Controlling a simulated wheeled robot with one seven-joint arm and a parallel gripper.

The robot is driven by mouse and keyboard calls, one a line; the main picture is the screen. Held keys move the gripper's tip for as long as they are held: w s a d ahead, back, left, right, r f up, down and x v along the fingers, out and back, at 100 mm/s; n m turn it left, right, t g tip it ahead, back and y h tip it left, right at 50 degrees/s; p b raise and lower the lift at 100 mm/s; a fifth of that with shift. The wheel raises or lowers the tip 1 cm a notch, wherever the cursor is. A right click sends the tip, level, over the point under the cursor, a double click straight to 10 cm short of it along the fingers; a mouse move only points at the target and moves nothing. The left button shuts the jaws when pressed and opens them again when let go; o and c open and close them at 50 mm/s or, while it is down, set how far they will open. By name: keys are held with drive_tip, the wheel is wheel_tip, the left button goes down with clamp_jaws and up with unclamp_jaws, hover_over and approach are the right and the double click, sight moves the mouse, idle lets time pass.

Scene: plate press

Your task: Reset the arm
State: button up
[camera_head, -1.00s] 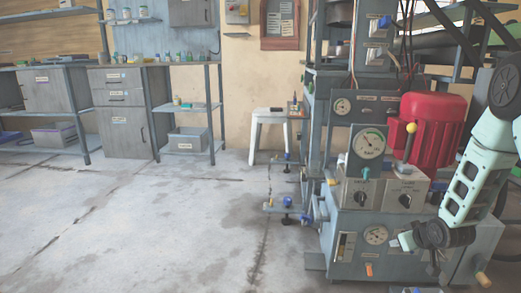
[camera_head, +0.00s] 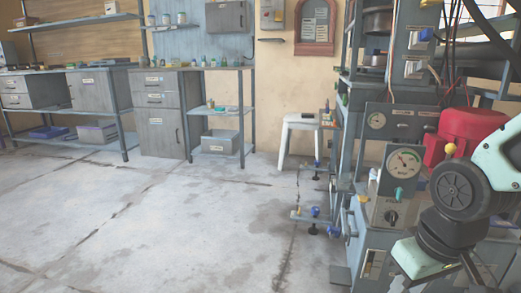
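My arm reaches in from the right edge, with a large dark round joint (camera_head: 460,190) and pale green links. It bends down in front of the press. My gripper (camera_head: 470,270) is at the lower right, below the dark wrist; its fingers are small and partly hidden, so I cannot tell whether they are open or shut. The press has a control box (camera_head: 385,212) with a black knob, a round gauge (camera_head: 404,161) above it and a red motor (camera_head: 462,135) behind. My arm covers the right part of the press.
A white stool (camera_head: 299,140) stands by the back wall, left of the press frame. Grey cabinets (camera_head: 160,125) and a shelf with a bin (camera_head: 220,143) line the back. The concrete floor (camera_head: 150,230) at left and centre is clear. Low pedals with blue parts (camera_head: 314,212) stick out beside the press.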

drive_tip(key=s+a+r+n+g+p, duration=0.2)
drive_tip(key=s+a+r+n+p, duration=0.3)
drive_tip(key=s+a+r+p, duration=0.6)
wheel_tip(320, 180, up, 36)
drive_tip(key=w+d+p, duration=0.1)
drive_tip(key=p, duration=3.2)
